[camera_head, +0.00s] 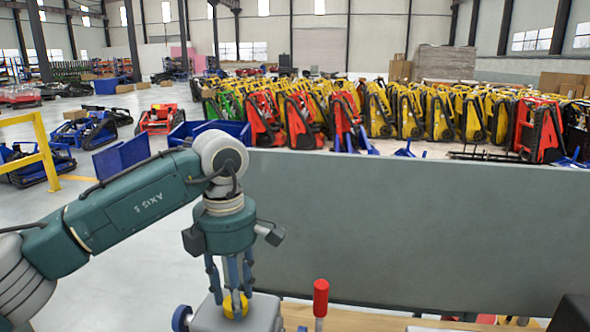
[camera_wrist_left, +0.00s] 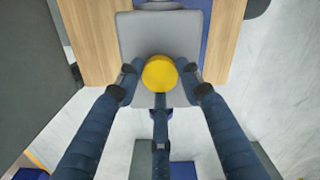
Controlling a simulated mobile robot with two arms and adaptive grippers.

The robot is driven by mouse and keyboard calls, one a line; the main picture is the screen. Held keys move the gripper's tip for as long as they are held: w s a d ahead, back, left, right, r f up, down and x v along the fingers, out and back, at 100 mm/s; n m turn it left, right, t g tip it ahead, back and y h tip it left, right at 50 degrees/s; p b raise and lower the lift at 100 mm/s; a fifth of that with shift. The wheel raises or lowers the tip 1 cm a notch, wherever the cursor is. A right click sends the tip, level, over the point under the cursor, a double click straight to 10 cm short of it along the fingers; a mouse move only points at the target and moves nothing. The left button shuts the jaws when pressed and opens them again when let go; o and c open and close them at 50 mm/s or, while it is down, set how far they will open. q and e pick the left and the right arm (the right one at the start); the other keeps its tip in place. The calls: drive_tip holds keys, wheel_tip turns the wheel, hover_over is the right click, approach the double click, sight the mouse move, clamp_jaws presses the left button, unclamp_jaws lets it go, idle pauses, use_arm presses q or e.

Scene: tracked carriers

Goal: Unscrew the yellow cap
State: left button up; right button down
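The yellow cap (camera_head: 235,307) is round and sits on top of a grey box-like body (camera_head: 262,316) at the bottom of the head view. In the left wrist view the cap (camera_wrist_left: 159,73) is in the centre, over the grey body (camera_wrist_left: 140,30). My left gripper (camera_head: 235,292) points straight down, its three blue fingers around the cap. In the wrist view the fingertips (camera_wrist_left: 160,75) close in at the cap's left, right and lower edges and appear to touch it. My right gripper is not in view.
The grey body stands on a wooden surface (camera_wrist_left: 88,40). A red-topped handle (camera_head: 320,297) rises to its right, and a blue round part (camera_head: 181,318) is at its left. A large grey panel (camera_head: 410,230) stands behind. Tracked carriers (camera_head: 400,108) fill the background.

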use_arm(q)
drive_tip(key=n+b, duration=0.1)
drive_tip(key=n, duration=0.3)
drive_tip(key=shift+f, duration=0.1)
drive_tip(key=n+b, duration=0.1)
drive_tip(key=n, duration=0.2)
drive_tip(key=shift+n, duration=1.4)
drive_tip(key=n+b, duration=0.1)
drive_tip(key=n, duration=0.1)
drive_tip(key=shift+n, duration=0.4)
drive_tip(key=n+b, duration=0.1)
drive_tip(key=n, duration=0.5)
drive_tip(key=shift+n, duration=0.4)
drive_tip(key=shift+b, duration=0.3)
